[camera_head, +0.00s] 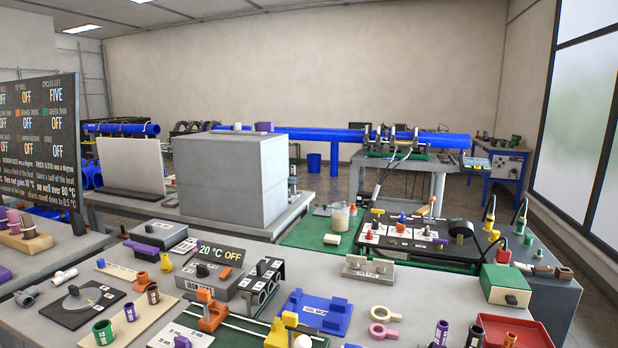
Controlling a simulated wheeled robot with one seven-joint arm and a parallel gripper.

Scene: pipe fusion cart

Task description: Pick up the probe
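No object is clearly marked as the probe, and I cannot tell for certain which one it is. A grey box with a display reading "20 °C OFF" (215,277) sits on the near table. My gripper is not in view.
The near table (375,312) is crowded with a blue block (315,312), a red tray (520,333), pink and tan rings, and coloured cups. A large grey box (232,180) stands behind. A dark status board (40,150) rises at the left.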

